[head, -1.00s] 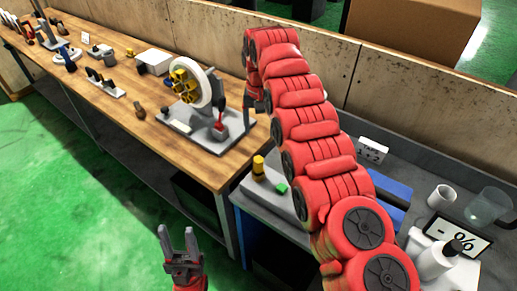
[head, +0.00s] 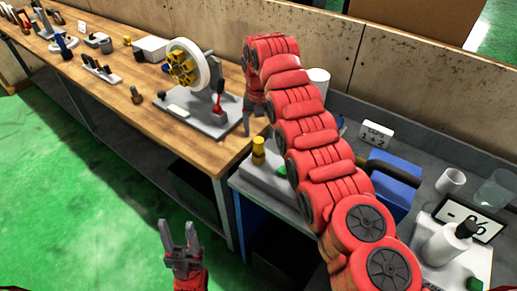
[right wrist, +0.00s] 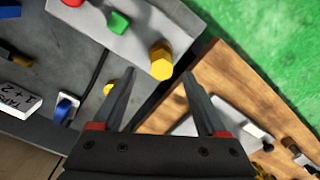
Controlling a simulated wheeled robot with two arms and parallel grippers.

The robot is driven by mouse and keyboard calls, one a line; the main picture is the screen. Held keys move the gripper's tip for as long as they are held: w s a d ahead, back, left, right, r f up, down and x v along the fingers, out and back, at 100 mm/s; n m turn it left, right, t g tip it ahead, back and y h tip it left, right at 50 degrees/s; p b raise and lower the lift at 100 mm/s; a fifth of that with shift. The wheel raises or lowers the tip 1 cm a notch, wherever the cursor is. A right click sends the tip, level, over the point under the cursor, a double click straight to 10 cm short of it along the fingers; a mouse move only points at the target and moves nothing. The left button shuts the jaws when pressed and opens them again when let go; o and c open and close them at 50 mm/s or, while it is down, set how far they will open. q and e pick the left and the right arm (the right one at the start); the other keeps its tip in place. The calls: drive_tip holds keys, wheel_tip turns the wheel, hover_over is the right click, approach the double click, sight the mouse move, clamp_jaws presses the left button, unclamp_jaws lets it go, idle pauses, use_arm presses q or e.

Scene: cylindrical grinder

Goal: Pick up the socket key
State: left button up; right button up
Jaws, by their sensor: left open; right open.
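I cannot pick out the socket key with certainty. A small red-handled piece (head: 217,104) stands on the grey base of the wheel fixture (head: 190,118) on the wooden bench. My right gripper (head: 256,130) points down near the bench's right end, just right of that fixture. In the right wrist view its open fingers (right wrist: 158,74) have nothing between them; a yellow hexagonal knob (right wrist: 161,60) shows beyond their tips. My left gripper (head: 178,230) is open and empty, low over the green floor in front of the bench.
A grey block (head: 262,178) carries the yellow knob and a green button (head: 282,170), partly hidden by my right arm. A wall runs behind.

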sight(259, 139)
wheel_tip(259, 139, down, 2)
drive_tip(key=shift+w+f, duration=0.1)
drive_tip(key=shift+w, duration=0.05)
drive_tip(key=shift+f+p, duration=0.35)
drive_tip(key=shift+p, duration=0.35)
wheel_tip(259, 139, down, 5)
drive_tip(key=shift+a+r+p, duration=0.1)
drive_tip(key=shift+r+p, duration=0.1)
drive_tip(key=shift+p, duration=0.7)
drive_tip(key=shift+w, duration=0.1)
clamp_jaws()
